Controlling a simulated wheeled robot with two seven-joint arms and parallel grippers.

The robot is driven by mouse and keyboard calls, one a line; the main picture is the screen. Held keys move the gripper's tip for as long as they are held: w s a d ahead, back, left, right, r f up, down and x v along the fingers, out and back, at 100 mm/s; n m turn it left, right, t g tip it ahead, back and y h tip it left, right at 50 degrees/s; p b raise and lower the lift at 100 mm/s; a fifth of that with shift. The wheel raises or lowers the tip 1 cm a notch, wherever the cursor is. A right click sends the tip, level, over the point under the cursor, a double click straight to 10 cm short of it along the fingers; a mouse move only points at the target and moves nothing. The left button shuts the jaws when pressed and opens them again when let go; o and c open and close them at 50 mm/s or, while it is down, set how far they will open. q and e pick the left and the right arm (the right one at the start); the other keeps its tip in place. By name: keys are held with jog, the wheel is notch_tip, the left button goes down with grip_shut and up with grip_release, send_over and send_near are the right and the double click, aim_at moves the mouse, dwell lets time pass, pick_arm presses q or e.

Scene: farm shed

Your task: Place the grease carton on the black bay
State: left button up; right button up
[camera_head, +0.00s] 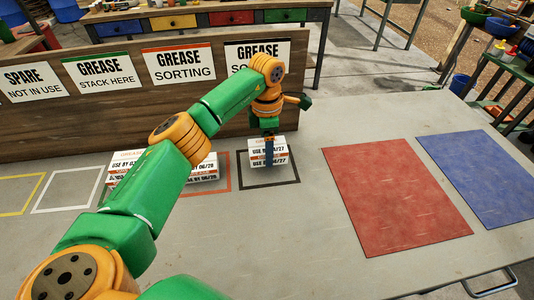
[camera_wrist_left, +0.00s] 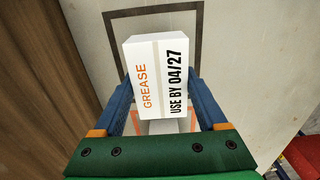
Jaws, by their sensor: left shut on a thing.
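The grease carton (camera_head: 282,159) is a white box with orange and black print; the wrist view shows its label, "USE BY 04/27" (camera_wrist_left: 158,75). My left gripper (camera_head: 268,152) reaches down over it, with its blue fingers (camera_wrist_left: 160,105) shut on opposite sides. The black bay (camera_head: 270,186) is a black outline on the table, and the carton is over its inside. The outline also shows around the carton in the left wrist view (camera_wrist_left: 150,12). I cannot tell whether the carton's underside touches the table. My right gripper is not in view.
More white cartons (camera_head: 204,170) stand left of the black bay, partly behind my arm. White (camera_head: 66,190) and yellow (camera_head: 20,195) outlines lie further left. A wooden board (camera_head: 120,120) with signs stands behind. Red (camera_head: 395,195) and blue (camera_head: 495,175) mats lie right.

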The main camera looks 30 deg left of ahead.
pick_arm(q)
jog(key=f, duration=0.1)
jog(key=f+p, duration=0.1)
jog(key=f, duration=0.1)
jog(key=shift+a+f, duration=0.2)
jog(key=shift+f, duration=0.05)
jog(key=shift+w+f, duration=0.1)
jog(key=shift+w, duration=0.05)
jog(key=shift+f, duration=0.1)
jog(key=o, duration=1.4)
notch_tip(320, 180, up, 12)
jog(key=shift+r+b, duration=0.2)
jog(key=shift+b, duration=0.2)
jog(key=shift+f, duration=0.1)
